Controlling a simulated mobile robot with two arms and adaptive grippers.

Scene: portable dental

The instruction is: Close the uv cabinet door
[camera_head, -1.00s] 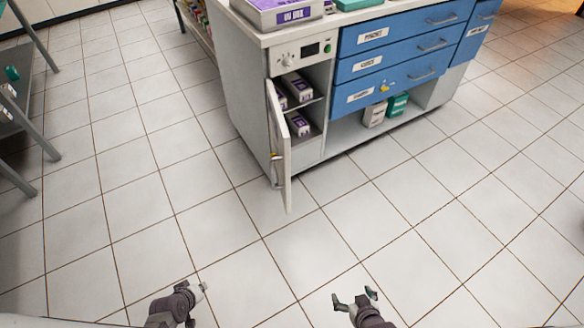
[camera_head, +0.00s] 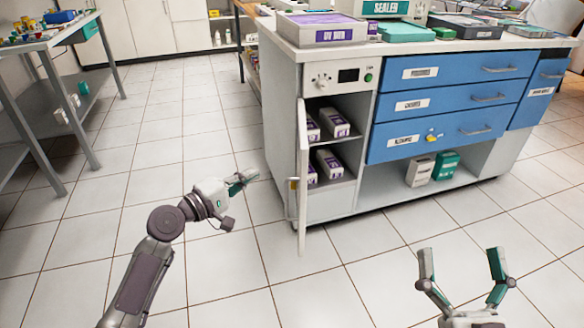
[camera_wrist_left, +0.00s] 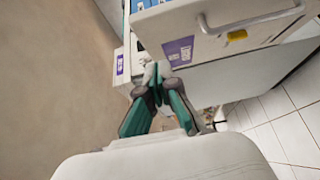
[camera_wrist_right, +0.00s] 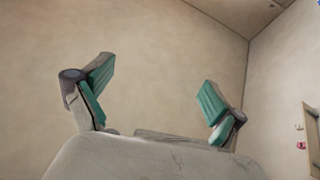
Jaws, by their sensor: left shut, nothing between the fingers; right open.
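The uv cabinet door (camera_head: 302,200) is a narrow white panel at the left end of the blue-drawer unit. It stands open, nearly edge-on in the head view, with its handle (camera_head: 292,184) on the left face. My left gripper (camera_head: 246,178) is shut and empty, left of the door and apart from it. In the left wrist view its closed fingertips (camera_wrist_left: 155,84) are in front of a white panel with a bar handle (camera_wrist_left: 245,22) and a purple label, seemingly the door's outer face. My right gripper (camera_head: 460,262) is open and empty, low in front of the unit.
Inside the cabinet (camera_head: 345,112), white and purple boxes (camera_head: 334,122) sit on two levels. The counter (camera_head: 345,52) above holds several boxes. A grey table (camera_head: 60,42) stands at the far left. The tiled floor before the door is clear.

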